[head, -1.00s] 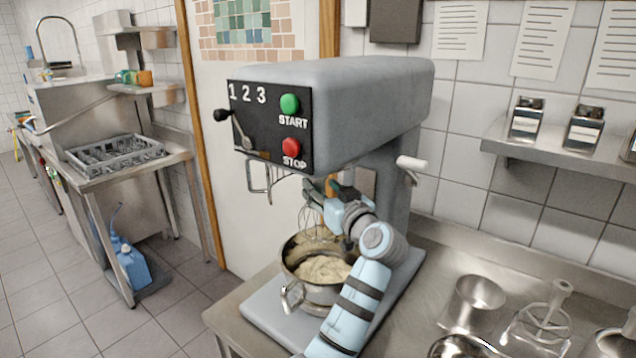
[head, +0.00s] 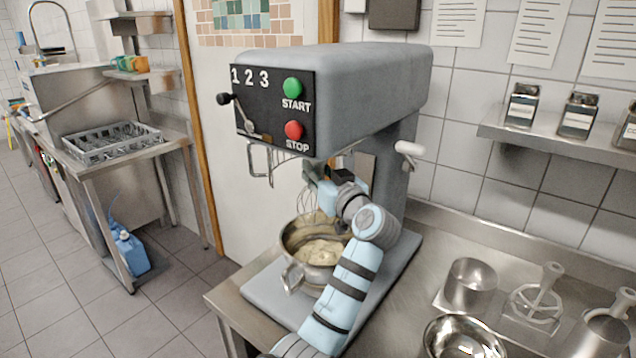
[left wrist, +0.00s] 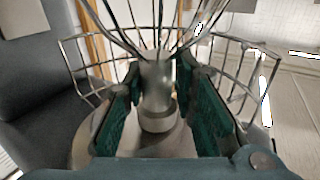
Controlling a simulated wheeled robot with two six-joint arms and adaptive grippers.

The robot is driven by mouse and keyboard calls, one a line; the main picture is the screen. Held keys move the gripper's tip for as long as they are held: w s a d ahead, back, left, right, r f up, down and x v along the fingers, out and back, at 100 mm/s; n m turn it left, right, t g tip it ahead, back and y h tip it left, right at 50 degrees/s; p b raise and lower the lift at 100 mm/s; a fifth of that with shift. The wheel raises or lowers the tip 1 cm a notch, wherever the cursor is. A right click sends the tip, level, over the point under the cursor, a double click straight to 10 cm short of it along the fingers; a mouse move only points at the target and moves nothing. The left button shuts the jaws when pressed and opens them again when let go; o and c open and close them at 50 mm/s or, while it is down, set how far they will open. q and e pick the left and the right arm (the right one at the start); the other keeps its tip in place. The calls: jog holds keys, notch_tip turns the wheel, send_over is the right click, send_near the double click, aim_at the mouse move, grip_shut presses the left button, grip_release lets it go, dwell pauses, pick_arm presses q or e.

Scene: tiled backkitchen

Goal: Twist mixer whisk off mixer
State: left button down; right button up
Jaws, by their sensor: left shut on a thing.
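The grey mixer (head: 370,85) stands on a steel counter. Its wire whisk (head: 308,198) hangs under the mixer head, its lower wires at the mouth of the steel bowl (head: 300,255). My left gripper (head: 322,178) is at the top of the whisk, below the head. In the left wrist view, its green-padded fingers (left wrist: 160,112) are shut on the metal shank of the whisk (left wrist: 157,82), one on each side. The wires fan out from the shank. The joint between whisk and mixer is partly hidden by my gripper. My right gripper is in neither current view.
A wire guard (head: 260,163) hangs under the mixer head and surrounds the whisk in the left wrist view (left wrist: 266,85). The bowl holds pale dough (head: 318,252). Steel pots and a beater (head: 538,306) stand on the counter at right. A lever (head: 409,150) sticks out of the mixer's side.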

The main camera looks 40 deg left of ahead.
pick_arm(q)
jog(key=shift+t, duration=0.4)
jog(key=shift+w+d+m+t+h+p, duration=0.1)
jog(key=shift+m+t+h+p, duration=0.3)
jog(key=shift+m+h+p, duration=0.1)
jog(key=shift+t, duration=0.3)
jog(key=shift+m+t+h+p, duration=0.75)
jog(key=shift+m+t+h, duration=0.05)
jog(key=shift+m, duration=0.1)
jog(key=shift+m+t+h+p, duration=0.8)
jog(key=shift+t+h, duration=0.1)
